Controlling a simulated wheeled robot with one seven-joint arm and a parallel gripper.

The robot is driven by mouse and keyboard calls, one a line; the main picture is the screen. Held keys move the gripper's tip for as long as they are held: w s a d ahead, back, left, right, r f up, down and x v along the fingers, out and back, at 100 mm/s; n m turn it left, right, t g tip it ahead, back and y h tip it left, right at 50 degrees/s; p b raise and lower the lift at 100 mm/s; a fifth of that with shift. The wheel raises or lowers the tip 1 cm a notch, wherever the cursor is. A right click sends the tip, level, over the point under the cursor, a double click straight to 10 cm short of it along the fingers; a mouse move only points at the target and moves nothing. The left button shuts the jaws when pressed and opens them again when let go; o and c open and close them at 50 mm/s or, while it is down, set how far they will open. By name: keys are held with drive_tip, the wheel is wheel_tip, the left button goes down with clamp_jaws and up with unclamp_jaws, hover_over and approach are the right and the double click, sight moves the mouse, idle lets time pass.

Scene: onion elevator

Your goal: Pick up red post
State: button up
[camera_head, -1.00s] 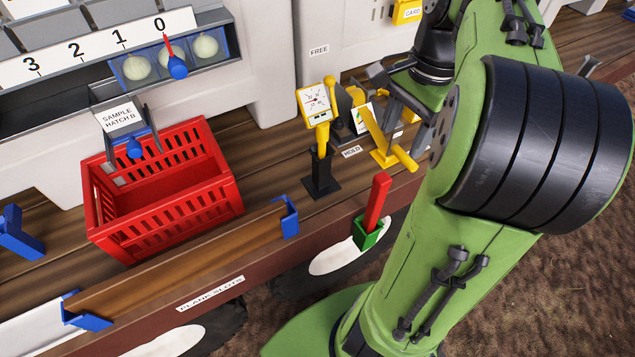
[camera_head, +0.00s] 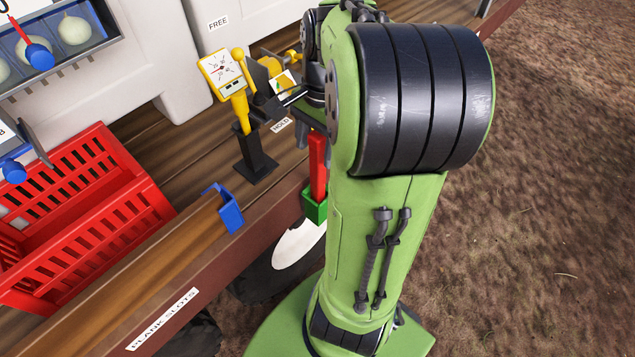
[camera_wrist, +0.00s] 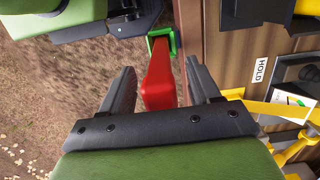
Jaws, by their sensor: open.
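The red post (camera_head: 318,165) stands upright in a green holder (camera_head: 315,206) fixed at the wooden ledge's front edge. My arm covers part of it in the head view. In the wrist view the red post (camera_wrist: 159,80) lies between the two dark fingers of my gripper (camera_wrist: 162,85), with the green holder (camera_wrist: 161,43) beyond it. My gripper is open, with a visible gap on the left side of the post and a smaller one on the right. In the head view the gripper (camera_head: 308,125) is mostly hidden behind my arm, close to the post's top.
A yellow gauge (camera_head: 222,75) on a black stand is left of the post. A red basket (camera_head: 85,215) and a blue bracket (camera_head: 225,208) lie further left. A yellow part (camera_wrist: 275,108) is near the right finger, by the HOLD label (camera_wrist: 260,69). Open ground lies right.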

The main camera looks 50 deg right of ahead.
drive_tip(key=shift+f, duration=0.1)
clamp_jaws()
idle(0.3)
